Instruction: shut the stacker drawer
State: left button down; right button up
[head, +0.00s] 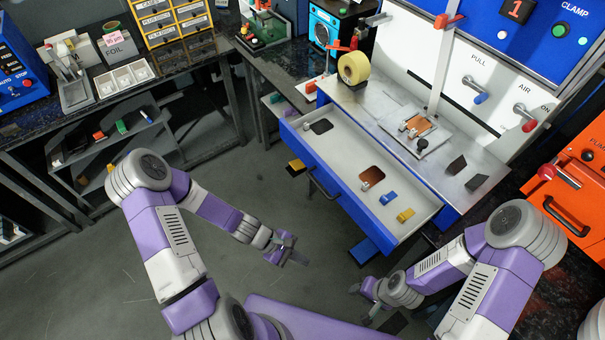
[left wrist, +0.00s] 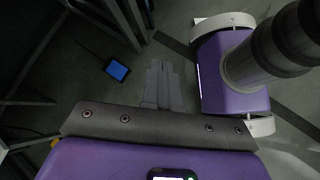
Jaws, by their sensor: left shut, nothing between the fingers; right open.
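The stacker drawer (head: 338,165) is pulled out from under the metal worktop in the head view. Its front is blue with a dark handle (head: 322,184).
A tape roll (head: 353,68) and a small fixture (head: 416,133) stand on the worktop above the drawer. A blue pedal (head: 364,250) and a yellow one (head: 296,166) are near the floor. An orange case (head: 580,170) stands at right. The floor left of the drawer is clear.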

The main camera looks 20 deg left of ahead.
pick_arm(q)
jog(key=w+a+r+n+t+h+b, duration=0.3)
jog(key=w+a+n+t, duration=0.2)
jog(key=w+n, duration=0.25)
jog(key=n+t+y+b, duration=0.25)
jog(key=n+t, duration=0.35)
jog(key=t, duration=0.3)
send_near(308, 161)
jog(key=shift+h, duration=0.45)
jog(key=b+x, duration=0.2)
jog(key=x, duration=0.1)
jog(key=f+b+x, duration=0.1)
jog(key=b+x, duration=0.1)
jog(key=x, duration=0.1)
jog(key=shift+w+a, duration=0.2)
jog(key=shift+w+d+b, duration=0.25)
jog(key=shift+w+b, duration=0.05)
pick_arm(e)
notch_tip(308, 161, down, 11)
jog(key=shift+f, duration=0.2)
pick_arm(q)
jog(key=shift+r, duration=0.1)
pick_arm(e)
jog(key=shift+d, duration=0.1)
